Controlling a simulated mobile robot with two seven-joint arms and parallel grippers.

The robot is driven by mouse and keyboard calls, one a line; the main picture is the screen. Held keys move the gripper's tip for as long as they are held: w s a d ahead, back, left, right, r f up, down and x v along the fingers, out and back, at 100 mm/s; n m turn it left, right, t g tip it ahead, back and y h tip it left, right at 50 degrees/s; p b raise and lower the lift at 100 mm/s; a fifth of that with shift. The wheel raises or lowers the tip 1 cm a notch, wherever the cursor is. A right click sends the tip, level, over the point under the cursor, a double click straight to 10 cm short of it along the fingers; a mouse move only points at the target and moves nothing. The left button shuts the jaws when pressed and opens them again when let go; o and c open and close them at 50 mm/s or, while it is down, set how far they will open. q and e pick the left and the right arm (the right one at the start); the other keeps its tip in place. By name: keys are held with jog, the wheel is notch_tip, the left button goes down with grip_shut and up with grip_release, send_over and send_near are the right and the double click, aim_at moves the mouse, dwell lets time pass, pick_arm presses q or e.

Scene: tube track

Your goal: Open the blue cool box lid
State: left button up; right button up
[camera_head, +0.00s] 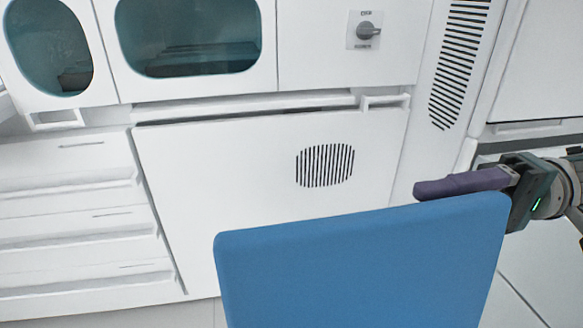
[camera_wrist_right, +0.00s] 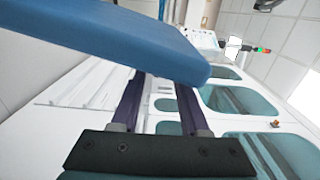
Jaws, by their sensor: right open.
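The blue cool box lid (camera_head: 365,265) stands raised at the bottom of the head view, its broad flat face toward the camera. In the right wrist view the lid (camera_wrist_right: 120,38) slants across the top left as a thick blue slab. My right gripper (camera_head: 422,189) comes in from the right, its purple fingers pointing left just above the lid's top edge in the picture. In the right wrist view the two fingers of the gripper (camera_wrist_right: 160,88) are apart with nothing between them, and the lid overlaps their tips. Contact cannot be told. The box body and my left gripper are out of view.
A white cabinet wall with a vented panel (camera_head: 240,170) stands behind the lid. White drawers (camera_head: 70,225) are at the left. A grey knob (camera_head: 367,30) and dark oval windows (camera_head: 190,35) are higher up. Floor shows at the lower right.

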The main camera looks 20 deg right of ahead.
jog(key=b+v, duration=0.1)
jog(key=v, duration=0.2)
dwell(0.4)
